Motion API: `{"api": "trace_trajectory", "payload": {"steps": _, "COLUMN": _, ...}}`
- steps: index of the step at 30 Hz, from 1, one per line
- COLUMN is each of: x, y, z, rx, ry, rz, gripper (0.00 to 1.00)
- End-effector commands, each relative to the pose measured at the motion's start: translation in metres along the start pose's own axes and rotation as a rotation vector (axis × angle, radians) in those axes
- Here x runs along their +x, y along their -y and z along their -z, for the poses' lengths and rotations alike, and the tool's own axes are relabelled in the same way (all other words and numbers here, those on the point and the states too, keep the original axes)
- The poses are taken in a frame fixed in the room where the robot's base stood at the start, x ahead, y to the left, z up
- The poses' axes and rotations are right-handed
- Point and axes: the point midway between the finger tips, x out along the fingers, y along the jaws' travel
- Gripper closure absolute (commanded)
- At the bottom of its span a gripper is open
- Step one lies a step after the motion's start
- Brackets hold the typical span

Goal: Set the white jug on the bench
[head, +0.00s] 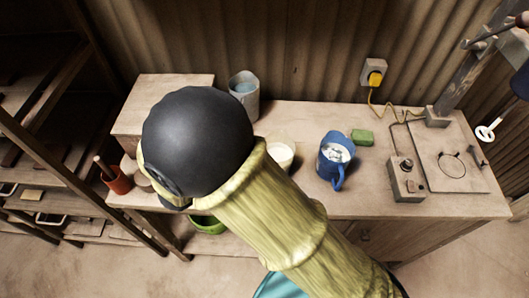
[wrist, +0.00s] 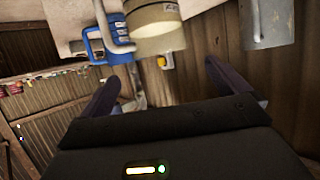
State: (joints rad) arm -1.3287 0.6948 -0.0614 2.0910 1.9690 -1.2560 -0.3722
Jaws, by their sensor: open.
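A cream-white round vessel, which looks like the white jug (head: 282,152), stands on the bench (head: 300,118), partly hidden behind my arm in the head view. In the wrist view the white jug (wrist: 158,36) is at the top middle, with a pale handle on its left side and a label. My gripper (wrist: 162,70) is open in the wrist view, its two dark fingers wide apart with nothing between them. The jug appears beyond the fingertips. In the head view my arm hides the gripper.
A blue jug (head: 335,160) stands just right of the white one. A grey can (head: 244,92) stands behind, and a green block (head: 362,137) lies near the blue jug. A control box (head: 405,180) is farther right. An orange pot (head: 116,178) is at left.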

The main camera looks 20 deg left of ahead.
Motion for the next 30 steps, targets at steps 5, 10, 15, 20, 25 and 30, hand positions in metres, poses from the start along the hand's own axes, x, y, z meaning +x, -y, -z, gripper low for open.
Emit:
{"api": "trace_trajectory", "payload": {"steps": 5, "x": -0.023, "y": 0.000, "z": 0.000, "rx": 0.001, "ry": 0.001, "rz": 0.000, "gripper": 0.00}}
{"api": "trace_trajectory", "payload": {"steps": 10, "x": -0.026, "y": -0.001, "z": 0.001, "rx": 0.001, "ry": -0.001, "rz": -0.005, "gripper": 0.00}}
{"api": "trace_trajectory", "payload": {"steps": 15, "x": -0.027, "y": 0.000, "z": 0.000, "rx": 0.000, "ry": -0.001, "rz": -0.001, "gripper": 0.00}}
{"api": "trace_trajectory", "payload": {"steps": 20, "x": -0.029, "y": 0.000, "z": 0.000, "rx": -0.002, "ry": -0.001, "rz": 0.002, "gripper": 0.00}}
{"api": "trace_trajectory", "payload": {"steps": 25, "x": -0.029, "y": 0.000, "z": 0.000, "rx": -0.002, "ry": -0.001, "rz": 0.002, "gripper": 0.00}}
{"api": "trace_trajectory", "payload": {"steps": 30, "x": -0.028, "y": 0.000, "z": 0.000, "rx": -0.002, "ry": -0.001, "rz": 0.002, "gripper": 0.00}}
